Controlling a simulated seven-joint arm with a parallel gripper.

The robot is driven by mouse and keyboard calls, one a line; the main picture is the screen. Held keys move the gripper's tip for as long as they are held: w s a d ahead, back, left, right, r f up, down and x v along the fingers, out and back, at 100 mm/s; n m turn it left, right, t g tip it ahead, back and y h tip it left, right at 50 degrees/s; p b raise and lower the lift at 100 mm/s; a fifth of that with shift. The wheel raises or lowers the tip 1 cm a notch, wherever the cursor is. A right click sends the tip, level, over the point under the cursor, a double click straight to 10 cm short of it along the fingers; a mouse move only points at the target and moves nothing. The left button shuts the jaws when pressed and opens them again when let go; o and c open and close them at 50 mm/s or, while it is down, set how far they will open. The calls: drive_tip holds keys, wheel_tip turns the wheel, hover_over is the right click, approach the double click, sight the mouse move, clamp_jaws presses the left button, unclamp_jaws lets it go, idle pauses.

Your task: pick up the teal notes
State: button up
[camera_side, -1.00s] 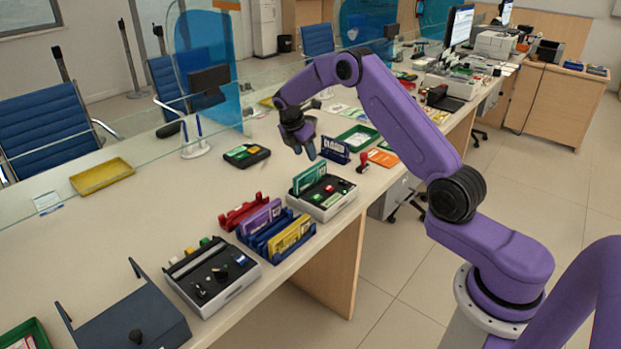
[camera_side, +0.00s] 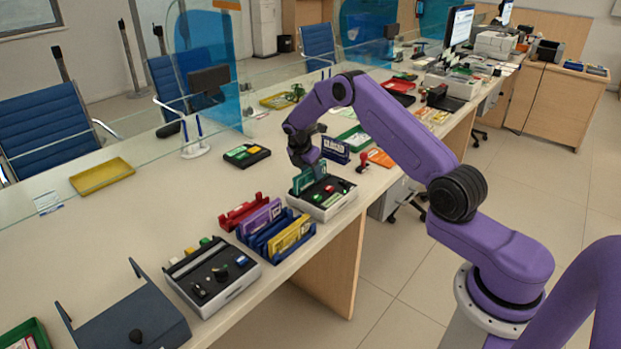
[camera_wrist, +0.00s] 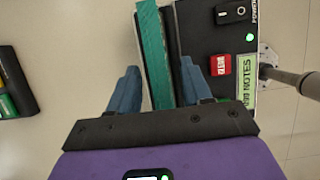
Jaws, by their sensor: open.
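The teal notes (camera_side: 304,180) stand upright as a thin bundle in the slot of a grey and black counting machine (camera_side: 334,204). In the wrist view the teal notes (camera_wrist: 152,50) show as a narrow edge-on strip beside the machine's black panel (camera_wrist: 212,45). My gripper (camera_side: 308,162) is above the notes in the side view, pointing down. In the wrist view my gripper (camera_wrist: 158,84) is open, with one blue finger left of the notes and the other right of them. Whether either finger touches the notes is unclear.
A blue rack (camera_side: 270,240) with purple and yellow note bundles stands to the machine's left. A dark blue sign (camera_side: 335,149) and a red stamp (camera_side: 362,162) stand close behind. A black tray (camera_side: 246,155) lies left, with clear counter around it.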

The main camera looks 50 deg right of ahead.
clamp_jaws()
drive_tip(key=shift+r, duration=0.1)
